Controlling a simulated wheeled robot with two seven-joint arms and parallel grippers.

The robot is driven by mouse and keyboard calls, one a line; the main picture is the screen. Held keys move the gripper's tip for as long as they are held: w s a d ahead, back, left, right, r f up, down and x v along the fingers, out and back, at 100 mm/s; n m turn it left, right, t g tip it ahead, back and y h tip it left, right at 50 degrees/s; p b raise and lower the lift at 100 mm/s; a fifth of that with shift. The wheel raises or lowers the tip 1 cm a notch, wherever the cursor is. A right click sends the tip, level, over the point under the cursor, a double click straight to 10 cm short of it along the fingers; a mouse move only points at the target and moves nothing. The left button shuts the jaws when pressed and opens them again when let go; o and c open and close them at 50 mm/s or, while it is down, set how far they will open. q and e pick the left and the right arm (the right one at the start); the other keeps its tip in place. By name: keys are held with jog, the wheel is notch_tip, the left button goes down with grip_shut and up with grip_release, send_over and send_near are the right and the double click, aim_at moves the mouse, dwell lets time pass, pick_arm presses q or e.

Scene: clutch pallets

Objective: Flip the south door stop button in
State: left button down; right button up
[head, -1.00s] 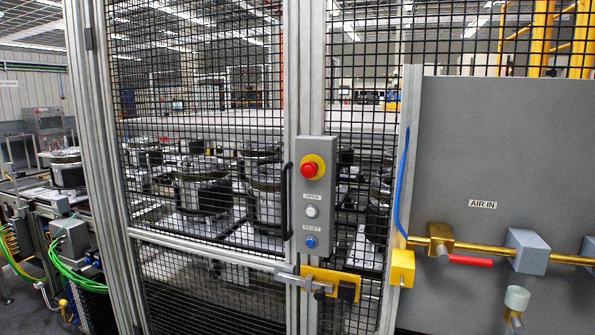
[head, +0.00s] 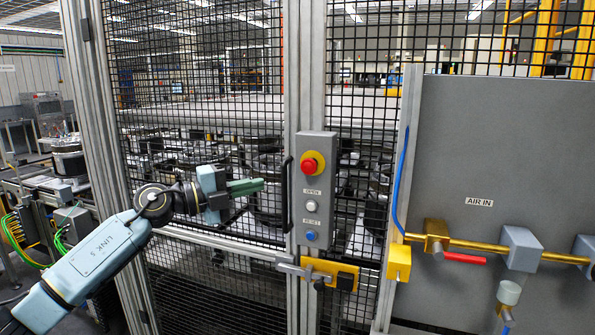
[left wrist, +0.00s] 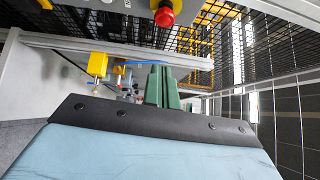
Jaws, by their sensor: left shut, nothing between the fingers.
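The red stop button (head: 309,167) sits on a yellow round base at the top of a grey control box (head: 313,250) on the door post. It stands out from the box. A white button (head: 312,204) labelled OPEN and a blue button (head: 311,236) labelled RESET are below it. My left gripper (head: 259,185) has green fingers, shut and empty, pointing right. In the head view it is left of the box, near the black door handle (head: 287,195), apart from the red button. In the left wrist view the red button (left wrist: 165,14) shows above the green fingers (left wrist: 161,86). My right gripper is not in view.
A black mesh fence door (head: 200,75) with metal posts stands in front. A yellow latch (head: 340,267) is below the box. A grey panel (head: 490,150) with brass air piping and a red lever (head: 464,258) stands at right.

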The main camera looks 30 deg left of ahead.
pick_arm(q)
jog(key=shift+w, duration=0.1)
jog(key=p, duration=0.4)
send_near(311, 168)
jog(key=w+d, duration=0.3)
jog(key=d, duration=0.1)
jog(key=shift+w+a, duration=0.2)
jog(key=shift+w, duration=0.35)
jog(key=shift+w+a, duration=0.2)
jog(key=shift+w, duration=0.35)
jog(key=shift+a, duration=0.15)
